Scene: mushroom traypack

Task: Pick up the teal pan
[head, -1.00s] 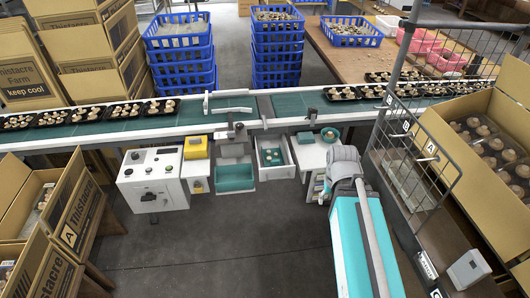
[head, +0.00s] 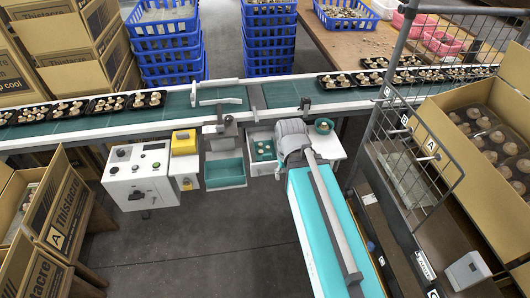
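A small round teal pan (head: 323,126) sits on the white side counter at the right end of the workstation, just below the conveyor. Something small and brownish shows in it. A larger rectangular teal bin (head: 225,173) is at the front of the station, left of the open drawer. My arm reaches up from the bottom, and its grey end joint covers the counter just left of the round pan. My gripper's fingers are hidden behind this joint, so their state and any contact do not show.
An open white drawer (head: 264,149) with a teal inside holds a few small pale items. The control box (head: 140,175) and yellow bin (head: 184,142) stand left. The conveyor (head: 215,103) carries black mushroom trays. A wire mesh frame (head: 415,150) and open carton (head: 470,155) stand right.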

